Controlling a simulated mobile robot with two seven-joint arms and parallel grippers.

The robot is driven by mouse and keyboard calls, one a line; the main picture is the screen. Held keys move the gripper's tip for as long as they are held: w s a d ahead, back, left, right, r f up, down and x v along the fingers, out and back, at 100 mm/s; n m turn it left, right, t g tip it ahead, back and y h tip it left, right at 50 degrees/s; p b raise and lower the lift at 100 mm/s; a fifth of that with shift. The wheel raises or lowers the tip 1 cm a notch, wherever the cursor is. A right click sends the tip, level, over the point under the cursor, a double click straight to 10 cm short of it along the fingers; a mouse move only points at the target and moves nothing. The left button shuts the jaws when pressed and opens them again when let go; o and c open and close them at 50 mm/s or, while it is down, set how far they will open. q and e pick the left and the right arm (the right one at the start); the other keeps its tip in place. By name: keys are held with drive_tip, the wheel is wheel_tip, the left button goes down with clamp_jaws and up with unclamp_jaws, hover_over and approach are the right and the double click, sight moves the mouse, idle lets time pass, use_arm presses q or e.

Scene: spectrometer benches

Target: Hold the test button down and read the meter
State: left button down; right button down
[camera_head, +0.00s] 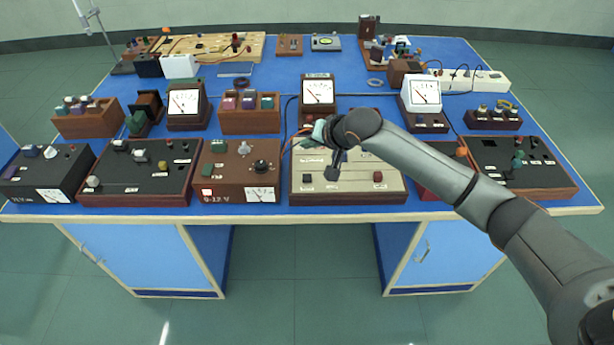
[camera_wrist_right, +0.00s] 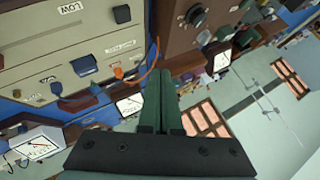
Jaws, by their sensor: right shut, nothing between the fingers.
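A beige panel box (camera_head: 345,186) stands at the front middle of the blue bench. It carries a dark button (camera_head: 307,177) at left and a reddish one (camera_head: 378,177) at right; I cannot tell which is the test button. A white-faced meter (camera_head: 318,92) in a brown case stands behind it. My right gripper (camera_head: 309,140) is over the box's far left part, shut and empty. My left gripper is out of view.
A brown 0-12 V box (camera_head: 232,178) stands close left of the panel. Other metered boxes crowd both sides. Orange leads (camera_wrist_right: 140,72) run by the fingers. My right forearm hides part of the right side. The bench's front edge (camera_head: 330,213) is narrow.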

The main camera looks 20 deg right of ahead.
drive_tip(key=f, duration=0.2)
drive_tip(key=b, duration=0.6)
hover_over(304, 175)
drive_tip(key=s, duration=0.2)
drive_tip(key=f, duration=0.4)
drive_tip(key=shift+d+f, duration=0.35)
drive_tip(key=shift+d, duration=0.05)
drive_tip(key=shift+f, duration=1.05)
drive_tip(key=shift+s, duration=0.1)
drive_tip(key=shift+f, duration=0.4)
drive_tip(key=shift+f, duration=0.55)
idle(1.4)
